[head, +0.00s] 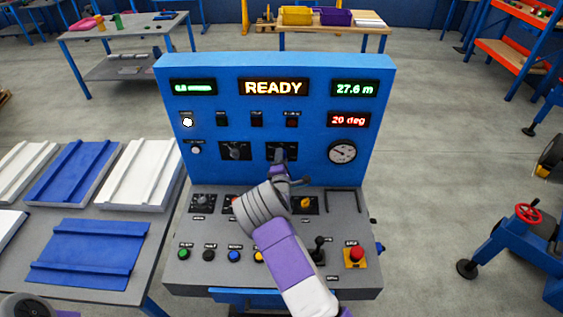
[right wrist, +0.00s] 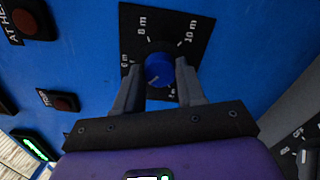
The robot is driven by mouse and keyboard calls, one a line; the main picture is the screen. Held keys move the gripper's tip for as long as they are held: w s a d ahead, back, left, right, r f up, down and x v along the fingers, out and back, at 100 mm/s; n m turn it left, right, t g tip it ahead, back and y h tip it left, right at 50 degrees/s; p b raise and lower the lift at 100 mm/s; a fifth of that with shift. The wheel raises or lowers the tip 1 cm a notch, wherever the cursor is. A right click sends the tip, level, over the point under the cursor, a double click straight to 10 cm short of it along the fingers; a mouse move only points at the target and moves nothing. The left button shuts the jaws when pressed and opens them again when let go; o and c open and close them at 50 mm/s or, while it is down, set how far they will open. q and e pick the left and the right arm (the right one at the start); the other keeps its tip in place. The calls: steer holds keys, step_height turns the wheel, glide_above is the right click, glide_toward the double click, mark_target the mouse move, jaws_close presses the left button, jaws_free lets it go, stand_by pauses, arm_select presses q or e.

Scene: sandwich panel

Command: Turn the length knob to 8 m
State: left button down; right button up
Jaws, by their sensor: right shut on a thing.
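The length knob (right wrist: 158,68) is a round blue knob on a black plate marked 6 m, 8 m and 10 m, with another mark partly hidden. In the right wrist view my right gripper (right wrist: 157,74) has one finger on each side of the knob and is shut on it. I cannot tell for sure where its pointer stands. In the head view the plate (head: 282,151) is on the upright blue panel, and my right gripper (head: 281,162) covers most of the knob. My left gripper is not in view.
Another knob (head: 235,151) is left of it and a round gauge (head: 342,152) right. Displays read READY (head: 273,88), 27.6 m (head: 354,88) and 20 deg (head: 349,120). The lower desk holds buttons, a joystick (head: 319,245) and a red stop button (head: 356,253).

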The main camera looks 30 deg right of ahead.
steer(key=shift+m+b, duration=9.1)
steer(key=shift+m, duration=1.7)
steer(key=o, duration=1)
steer(key=shift+o, duration=0.2)
steer(key=p+v, duration=0.1)
steer(key=v, duration=0.6)
steer(key=shift+s+a, duration=0.2)
steer(key=shift+s, duration=0.05)
